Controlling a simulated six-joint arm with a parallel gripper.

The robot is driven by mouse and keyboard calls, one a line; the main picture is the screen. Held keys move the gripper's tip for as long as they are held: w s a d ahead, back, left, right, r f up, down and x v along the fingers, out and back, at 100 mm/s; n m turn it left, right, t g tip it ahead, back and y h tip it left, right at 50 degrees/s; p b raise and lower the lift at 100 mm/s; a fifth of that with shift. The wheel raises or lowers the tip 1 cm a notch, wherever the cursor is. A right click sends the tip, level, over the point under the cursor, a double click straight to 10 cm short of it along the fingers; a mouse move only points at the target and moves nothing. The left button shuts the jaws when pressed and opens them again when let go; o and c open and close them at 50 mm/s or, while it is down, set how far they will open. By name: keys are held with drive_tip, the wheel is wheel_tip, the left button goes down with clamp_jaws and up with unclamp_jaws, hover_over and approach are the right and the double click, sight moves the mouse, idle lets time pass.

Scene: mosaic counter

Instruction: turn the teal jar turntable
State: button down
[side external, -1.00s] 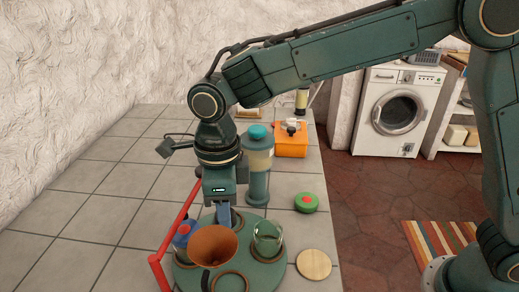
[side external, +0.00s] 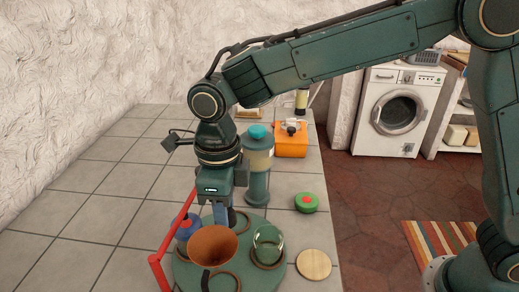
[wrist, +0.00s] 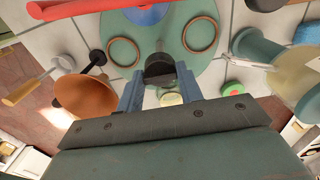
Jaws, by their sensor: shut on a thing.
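The teal turntable (side external: 190,275) lies on the tiled counter as a round disc with several ring-shaped seats. A glass jar (side external: 268,243) stands on its right side and a blue jar (side external: 185,230) on its left. My gripper (side external: 222,222) points down over the far part of the disc. In the wrist view, the fingers of my gripper (wrist: 160,90) are shut on a dark knob (wrist: 160,66) at the disc. The disc also shows there (wrist: 163,35), with two empty rings. In the side view, an orange funnel (side external: 212,246) hides part of the disc and the fingertips.
A red bar (side external: 160,272) runs along the disc's left side. A teal-topped dispenser (side external: 258,165) stands close behind my gripper. A green round item (side external: 306,203) and a wooden disc (side external: 314,264) lie to the right. Bare tiles (side external: 90,220) lie to the left.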

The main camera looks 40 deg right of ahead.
drive_tip(key=c, duration=0.9)
unclamp_jaws()
drive_tip(key=shift+n, duration=0.4)
drive_tip(key=shift+n, duration=1.4)
drive_tip(key=n, duration=0.5)
drive_tip(key=shift+n, duration=0.3)
drive_tip(key=n, duration=0.8)
drive_tip(key=shift+n, duration=0.3)
wheel_tip(320, 180, up, 14)
